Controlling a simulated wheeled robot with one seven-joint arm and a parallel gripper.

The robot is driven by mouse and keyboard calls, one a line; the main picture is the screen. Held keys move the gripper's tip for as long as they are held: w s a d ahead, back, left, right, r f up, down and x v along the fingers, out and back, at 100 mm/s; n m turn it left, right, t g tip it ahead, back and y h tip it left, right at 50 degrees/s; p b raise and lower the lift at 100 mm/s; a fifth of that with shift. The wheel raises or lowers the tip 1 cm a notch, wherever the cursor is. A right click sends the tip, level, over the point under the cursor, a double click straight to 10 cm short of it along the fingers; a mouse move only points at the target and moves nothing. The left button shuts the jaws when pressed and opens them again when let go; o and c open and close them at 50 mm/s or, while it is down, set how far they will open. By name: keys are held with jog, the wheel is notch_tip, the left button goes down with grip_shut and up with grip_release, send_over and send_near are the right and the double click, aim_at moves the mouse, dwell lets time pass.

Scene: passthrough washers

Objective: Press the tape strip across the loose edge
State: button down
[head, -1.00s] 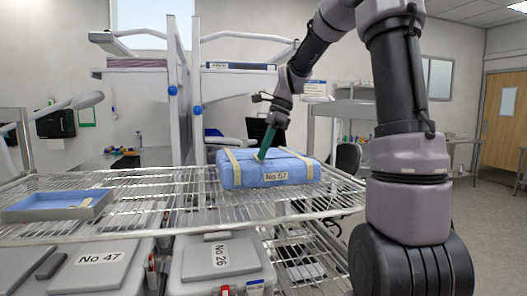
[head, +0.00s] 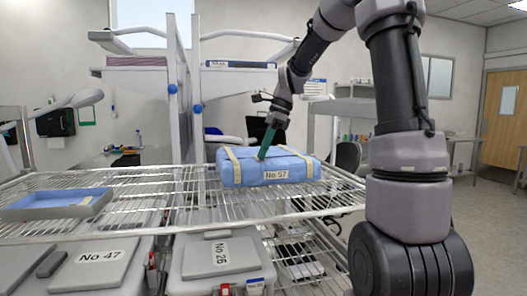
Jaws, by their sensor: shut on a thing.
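A blue wrapped package (head: 245,175) labelled "No 57" lies on the wire rack. Pale tape strips (head: 232,160) cross its top at the left and toward the right. My gripper (head: 270,127) points down over the package, shut on a green tool (head: 267,141). The tool's lower end is at the top of the package, beside a small pale patch that may be tape. I cannot tell whether it presses on it. The loose edge is too small to make out.
A grey tray (head: 62,208) with a blue lining and a small pale strip (head: 87,201) sits at the rack's left. The wire rack (head: 165,200) is bare between tray and package. Grey lidded cases (head: 215,262) stand below the rack. White posts (head: 197,90) rise behind.

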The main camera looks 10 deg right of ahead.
jog(key=c, duration=1)
grip_release()
jog(key=shift+o, duration=0.2)
jog(key=v, duration=1)
jog(key=s+f+n+t+h, duration=0.1)
jog(key=s+f+n+t, duration=0.1)
jog(key=s+n, duration=0.5)
jog(key=s+d+f+n+t+h, duration=0.1)
jog(key=s+n+t, duration=0.4)
jog(key=s, duration=0.9)
jog(key=shift+s+f+n, duration=0.4)
jog(key=shift+f+n, duration=0.15)
jog(key=shift+n, duration=0.45)
